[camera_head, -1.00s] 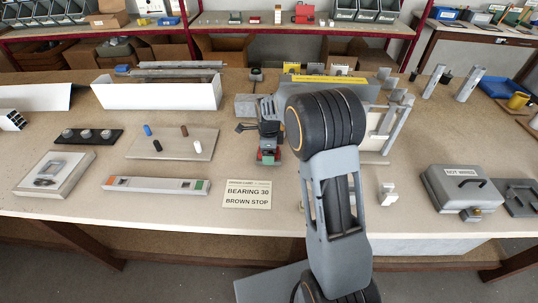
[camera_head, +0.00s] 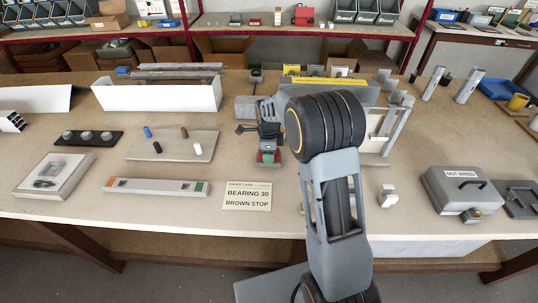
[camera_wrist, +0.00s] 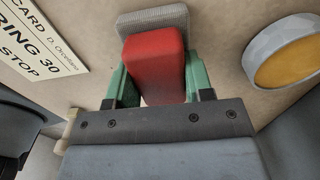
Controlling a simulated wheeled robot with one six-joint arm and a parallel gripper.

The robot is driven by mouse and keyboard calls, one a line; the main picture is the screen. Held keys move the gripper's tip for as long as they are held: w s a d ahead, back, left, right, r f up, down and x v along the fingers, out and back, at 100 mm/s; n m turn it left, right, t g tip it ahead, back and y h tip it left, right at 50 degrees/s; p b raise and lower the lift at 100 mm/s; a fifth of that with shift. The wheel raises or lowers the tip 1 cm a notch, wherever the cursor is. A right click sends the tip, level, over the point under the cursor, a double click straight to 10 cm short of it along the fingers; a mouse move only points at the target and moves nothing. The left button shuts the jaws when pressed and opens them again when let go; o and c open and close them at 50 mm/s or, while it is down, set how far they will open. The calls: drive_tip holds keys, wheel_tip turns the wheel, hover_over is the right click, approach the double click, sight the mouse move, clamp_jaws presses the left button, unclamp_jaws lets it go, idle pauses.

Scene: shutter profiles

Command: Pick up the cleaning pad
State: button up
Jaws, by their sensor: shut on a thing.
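The cleaning pad looks like a red block on a grey textured base. In the wrist view the red block (camera_wrist: 155,62) sits between the two green fingers of my gripper (camera_wrist: 158,82), which is shut on it. The grey base (camera_wrist: 153,18) shows beyond the block. In the head view my gripper (camera_head: 268,150) points down behind the front part of the bench, with the red and grey pad (camera_head: 268,160) at its tips. I cannot tell whether the pad touches the bench top.
A card reading "BEARING 30 BROWN STOP" (camera_head: 247,196) lies in front of my gripper. A board with several pegs (camera_head: 172,144) is to the left. A long white box (camera_head: 157,94) is at the back.

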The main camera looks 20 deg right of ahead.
drive_tip(key=shift+r, duration=0.45)
wheel_tip(320, 180, up, 2)
drive_tip(key=shift+r, duration=0.1)
drive_tip(key=s+r+b, duration=0.2)
drive_tip(key=s+r, duration=0.8)
drive_tip(key=s, duration=0.4)
drive_tip(key=shift+a, duration=0.4)
drive_tip(key=o, duration=0.4)
drive_tip(key=shift+c, duration=1.5)
drive_tip(key=shift+s+d+f, duration=0.1)
